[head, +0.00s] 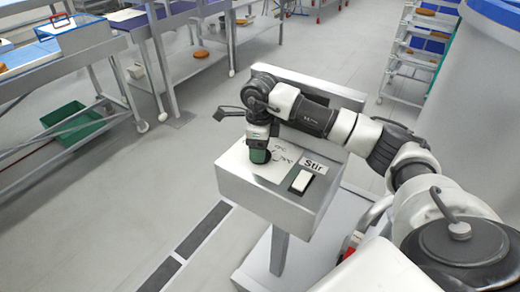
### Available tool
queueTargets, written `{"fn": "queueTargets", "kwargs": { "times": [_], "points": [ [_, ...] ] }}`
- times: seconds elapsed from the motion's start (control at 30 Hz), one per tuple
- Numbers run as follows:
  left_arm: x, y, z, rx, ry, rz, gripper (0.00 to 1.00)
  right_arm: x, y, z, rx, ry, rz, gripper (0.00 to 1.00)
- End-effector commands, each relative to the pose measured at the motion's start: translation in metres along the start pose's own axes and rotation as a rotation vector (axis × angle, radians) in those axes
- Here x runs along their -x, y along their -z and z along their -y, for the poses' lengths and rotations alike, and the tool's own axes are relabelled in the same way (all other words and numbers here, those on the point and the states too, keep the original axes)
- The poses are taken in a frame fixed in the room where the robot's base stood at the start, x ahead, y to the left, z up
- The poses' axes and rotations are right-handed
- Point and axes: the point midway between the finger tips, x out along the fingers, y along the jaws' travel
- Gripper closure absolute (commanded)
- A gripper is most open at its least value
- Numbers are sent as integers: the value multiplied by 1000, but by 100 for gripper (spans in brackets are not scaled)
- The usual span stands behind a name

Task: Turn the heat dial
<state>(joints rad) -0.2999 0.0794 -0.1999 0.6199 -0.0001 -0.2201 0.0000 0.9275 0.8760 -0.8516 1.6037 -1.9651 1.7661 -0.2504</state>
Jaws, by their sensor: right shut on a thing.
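A grey control box (235,182) on a post stands in the middle of the head view. Its top has a "Stir" label (313,166), a white rocker switch (300,181) and small printed temperature marks (285,157). My right arm reaches in from the right over the box. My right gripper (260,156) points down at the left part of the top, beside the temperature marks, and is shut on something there. The heat dial is hidden beneath the gripper, so its setting does not show. My left gripper is not in view.
A grey panel (330,90) rises behind the box. Metal tables (65,60) stand at the left, with a green crate (72,124) under one. A shelf rack (415,55) and a large pale vessel (480,100) are at the right. The floor left of the box is clear.

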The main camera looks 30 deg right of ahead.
Motion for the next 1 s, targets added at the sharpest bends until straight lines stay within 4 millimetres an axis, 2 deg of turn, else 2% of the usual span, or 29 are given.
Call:
{"fn": "queueTargets", "kwargs": {
  "times": [0.6, 1.0],
  "points": [
    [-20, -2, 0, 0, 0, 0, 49, 3, 0, 2, -569, 5, 9, 61],
    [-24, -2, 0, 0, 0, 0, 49, 4, 1, 2, -791, 5, 10, 61]
  ]
}}
